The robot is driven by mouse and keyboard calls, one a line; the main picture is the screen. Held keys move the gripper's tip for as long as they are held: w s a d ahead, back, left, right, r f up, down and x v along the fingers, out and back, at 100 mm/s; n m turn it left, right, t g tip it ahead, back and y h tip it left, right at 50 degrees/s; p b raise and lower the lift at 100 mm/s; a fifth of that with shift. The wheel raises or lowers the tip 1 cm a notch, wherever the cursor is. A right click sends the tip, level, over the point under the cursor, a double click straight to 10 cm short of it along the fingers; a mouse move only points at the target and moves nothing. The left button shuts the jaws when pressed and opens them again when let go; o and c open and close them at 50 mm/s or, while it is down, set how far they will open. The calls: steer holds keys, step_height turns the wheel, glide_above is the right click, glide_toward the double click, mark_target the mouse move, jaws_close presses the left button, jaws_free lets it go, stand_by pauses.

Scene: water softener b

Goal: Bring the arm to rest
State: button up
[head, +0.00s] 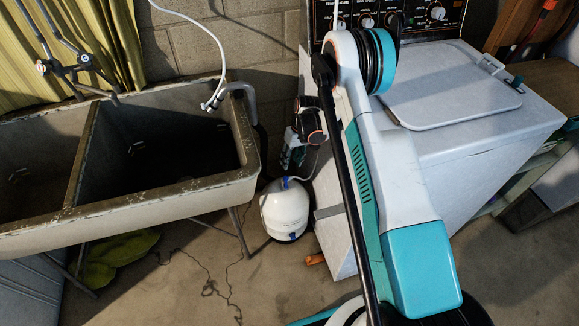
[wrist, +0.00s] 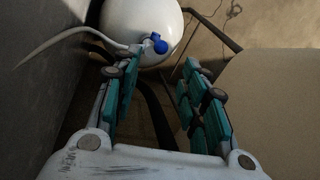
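My gripper (wrist: 160,70) is open in the wrist view, with its two teal-padded fingers apart and nothing held between them. In the head view my gripper (head: 292,158) hangs between the sink and the washing machine, partly behind my arm. A white tank (head: 286,212) stands on the floor below it. The tank (wrist: 130,18) also shows past the fingertips in the wrist view, with a blue valve (wrist: 157,44) and a pale hose (wrist: 75,38) at it. The gripper appears apart from the tank.
A concrete double sink (head: 160,203) stands at left, with a white hose (head: 215,50) hanging over it. A white washing machine (head: 470,110) stands close at right, partly behind my arm. A block wall (head: 255,45) is behind. Cracked floor (head: 195,275) is open in front.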

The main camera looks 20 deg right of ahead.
steer(key=shift+r, duration=0.3)
steer(key=shift+r, duration=0.1)
steer(key=s+a+r+t, duration=0.1)
steer(key=s+r, duration=0.2)
steer(key=r, duration=0.7)
steer(key=s+r+m+t+h, duration=0.1)
steer(key=s+r, duration=0.2)
steer(key=r, duration=0.8)
steer(key=s+a+r+t, duration=0.1)
steer(key=s+r, duration=0.2)
steer(key=r, duration=0.7)
steer(key=s+r+t, duration=0.2)
steer(key=s+r, duration=0.7)
steer(key=s, duration=0.2)
steer(key=s+a+m+t+h, duration=0.1)
steer(key=s+t, duration=0.1)
steer(key=s, duration=1.2)
